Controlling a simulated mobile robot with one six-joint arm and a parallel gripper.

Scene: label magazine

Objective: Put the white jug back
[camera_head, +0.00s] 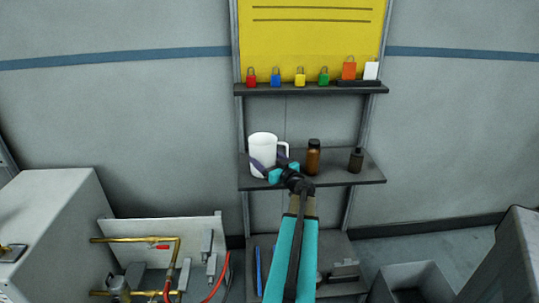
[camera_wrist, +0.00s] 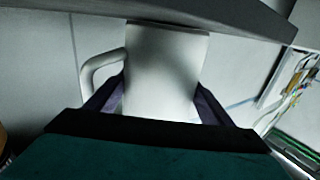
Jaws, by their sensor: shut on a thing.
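The white jug (camera_head: 263,147) is upright at the left end of the middle shelf (camera_head: 345,176), its handle to the right in the head view. My gripper (camera_head: 268,163) is shut on the jug's body from the front. In the wrist view the jug (camera_wrist: 165,75) fills the middle, with its handle to the left and the fingers of my gripper (camera_wrist: 160,105) on both sides. My gripper hides part of the jug's lower body. I cannot tell whether its base touches the shelf.
A brown bottle (camera_head: 314,158) and a small dark bottle (camera_head: 356,160) stand right of the jug. The upper shelf (camera_head: 300,90) holds several coloured padlocks, with a yellow board (camera_head: 312,35) behind. A grey bin (camera_head: 415,283) stands low at the right. Pipes and red hoses (camera_head: 165,240) are at lower left.

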